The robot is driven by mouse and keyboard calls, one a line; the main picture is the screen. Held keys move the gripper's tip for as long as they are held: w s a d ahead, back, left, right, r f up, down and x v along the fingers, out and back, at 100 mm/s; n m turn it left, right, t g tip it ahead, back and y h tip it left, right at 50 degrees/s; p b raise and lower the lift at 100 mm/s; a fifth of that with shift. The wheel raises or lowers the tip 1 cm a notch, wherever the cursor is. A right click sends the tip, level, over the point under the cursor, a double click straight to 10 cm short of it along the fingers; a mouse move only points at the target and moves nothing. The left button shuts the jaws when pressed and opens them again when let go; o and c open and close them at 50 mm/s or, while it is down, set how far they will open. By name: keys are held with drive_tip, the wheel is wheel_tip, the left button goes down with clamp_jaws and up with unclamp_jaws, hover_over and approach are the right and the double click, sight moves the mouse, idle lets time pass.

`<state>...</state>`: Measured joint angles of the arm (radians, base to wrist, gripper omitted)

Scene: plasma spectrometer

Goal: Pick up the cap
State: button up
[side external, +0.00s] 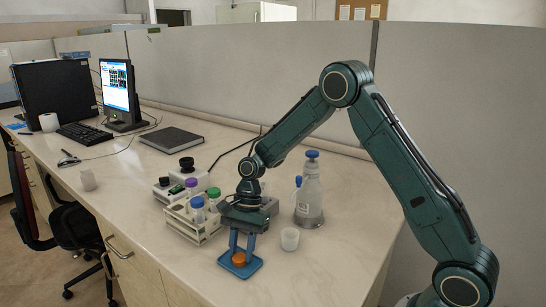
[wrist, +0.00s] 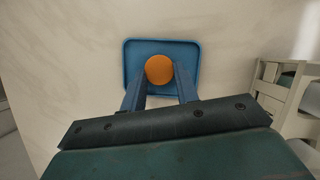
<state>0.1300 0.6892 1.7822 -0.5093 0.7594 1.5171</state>
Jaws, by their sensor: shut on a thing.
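The cap is an orange round piece (side external: 239,259) on a small blue square tray (side external: 252,269) near the table's front edge. In the wrist view the cap (wrist: 159,69) lies in the middle of the tray (wrist: 133,52), between my fingertips. My gripper (side external: 240,253) points down over the tray with its blue fingers shut on the cap. In the wrist view my gripper (wrist: 160,76) has a finger on each side of the cap. I cannot tell whether the cap is clear of the tray surface.
A white rack (side external: 193,228) with several capped tubes stands left of my gripper; it also shows in the wrist view (wrist: 272,92). A small white cup (side external: 290,239) and a blue-capped bottle (side external: 309,196) stand to the right. A dark notebook (side external: 171,139) lies farther back.

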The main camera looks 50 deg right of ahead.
sight(242, 254)
drive_tip(key=shift+r, duration=0.15)
wheel_tip(242, 254, up, 20)
idle(0.9)
idle(0.6)
drive_tip(key=w+d+m+t, duration=0.1)
drive_tip(key=w+d+m, duration=0.1)
drive_tip(key=d+m, duration=0.2)
drive_tip(key=w+d+f+m+t, duration=0.1)
drive_tip(key=d+m, duration=0.3)
drive_tip(key=d, duration=0.5)
drive_tip(key=w+d+m+t+h, duration=0.1)
drive_tip(key=w+d+m+t, duration=0.1)
drive_tip(key=d, duration=0.5)
drive_tip(key=shift+w+d+f+m, duration=0.25)
drive_tip(key=shift+w+f+m, duration=0.15)
drive_tip(key=shift+w+m, duration=0.5)
drive_tip(key=shift+f, duration=0.1)
drive_tip(key=shift+f, duration=3.1)
